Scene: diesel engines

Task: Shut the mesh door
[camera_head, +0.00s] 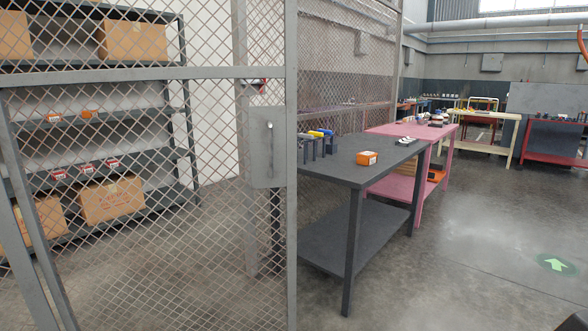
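The mesh door (150,225) fills the left of the head view, close to me. It has a grey metal frame with a crossbar (140,74) and diamond wire mesh. A grey lock box (268,147) with a small handle sits by its right upright (291,200). Another grey post (246,200) shows through the mesh behind the lock box. The door's bottom edge is out of view, and I cannot tell exactly how far it stands from its frame. My gripper is not in view.
Shelves with cardboard boxes (110,200) stand behind the mesh. Right of the door are a dark grey table (345,172) with an orange box (367,158), and a pink table (440,134). Open floor with a green arrow mark (556,264) lies at the right.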

